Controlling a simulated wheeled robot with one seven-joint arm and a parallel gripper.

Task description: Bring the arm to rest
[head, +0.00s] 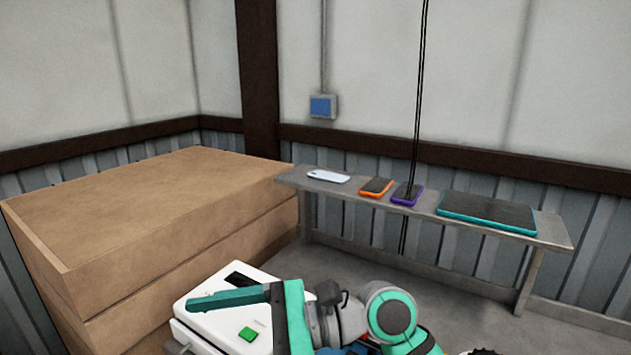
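My gripper (228,299) shows at the bottom of the head view, pointing left. One teal finger stands out from the upper end of its teal palm, well off the palm's middle. The other finger is not visible; the lower palm runs to the frame's bottom edge. Nothing is seen held against the visible finger. My arm's grey and teal links continue to the right, partly cut off. Behind the gripper in the picture is a white machine (210,329) with a dark slot and a green button; I cannot tell the gap between them.
Large stacked brown cartons (150,210) fill the left. A narrow grey shelf (553,229) along the back wall bears a white phone (328,176), an orange device (376,187), a purple device (407,194) and a teal tablet (487,212).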

